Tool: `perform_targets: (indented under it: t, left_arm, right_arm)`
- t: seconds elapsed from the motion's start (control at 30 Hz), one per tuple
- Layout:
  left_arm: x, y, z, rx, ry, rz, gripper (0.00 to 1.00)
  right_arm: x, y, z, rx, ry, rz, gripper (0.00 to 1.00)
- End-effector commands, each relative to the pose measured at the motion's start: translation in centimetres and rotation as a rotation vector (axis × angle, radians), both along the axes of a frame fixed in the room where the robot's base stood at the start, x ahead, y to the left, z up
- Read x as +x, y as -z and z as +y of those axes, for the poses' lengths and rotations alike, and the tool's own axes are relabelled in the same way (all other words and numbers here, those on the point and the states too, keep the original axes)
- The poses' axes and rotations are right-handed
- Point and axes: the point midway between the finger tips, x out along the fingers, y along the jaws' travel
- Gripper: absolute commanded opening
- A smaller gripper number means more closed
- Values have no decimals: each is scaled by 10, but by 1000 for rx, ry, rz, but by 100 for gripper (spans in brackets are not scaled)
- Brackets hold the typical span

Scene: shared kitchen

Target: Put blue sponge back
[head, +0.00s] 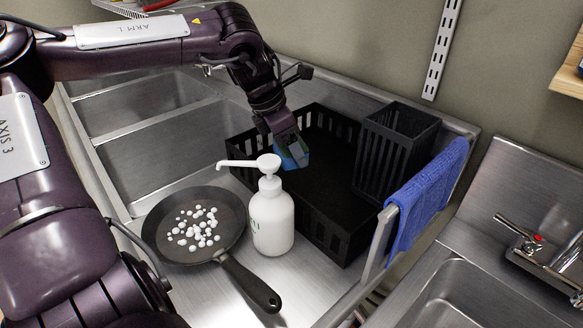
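The blue sponge (295,157), with a greenish part, is at the left end of the black slotted basket (337,222). My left gripper (284,144) reaches down over the basket and appears shut on the sponge, its near finger covering part of it. The white pump bottle in front hides the area below, so I cannot tell whether the sponge touches the basket floor. My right gripper is not in view.
A white pump bottle (271,222) stands close in front of the basket. A dark pan (163,226) with white foam blobs sits left of it. A tall black slotted holder (392,150) stands at the basket's right end. A blue cloth (428,192) hangs over a metal divider.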

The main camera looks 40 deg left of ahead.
Motion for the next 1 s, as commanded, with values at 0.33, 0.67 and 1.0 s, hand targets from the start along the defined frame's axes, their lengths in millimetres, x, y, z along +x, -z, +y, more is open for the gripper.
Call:
perform_targets:
  t: [0.33, 0.67, 1.0]
  left_arm:
    - [-1, 34, 0, -2, -1, 3, 53]
    - [0, 61, 0, 1, 0, 0, 53]
    - [0, 64, 0, 0, -1, 0, 82]
  right_arm:
    - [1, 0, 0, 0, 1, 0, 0]
    - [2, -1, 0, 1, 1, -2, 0]
    - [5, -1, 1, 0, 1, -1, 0]
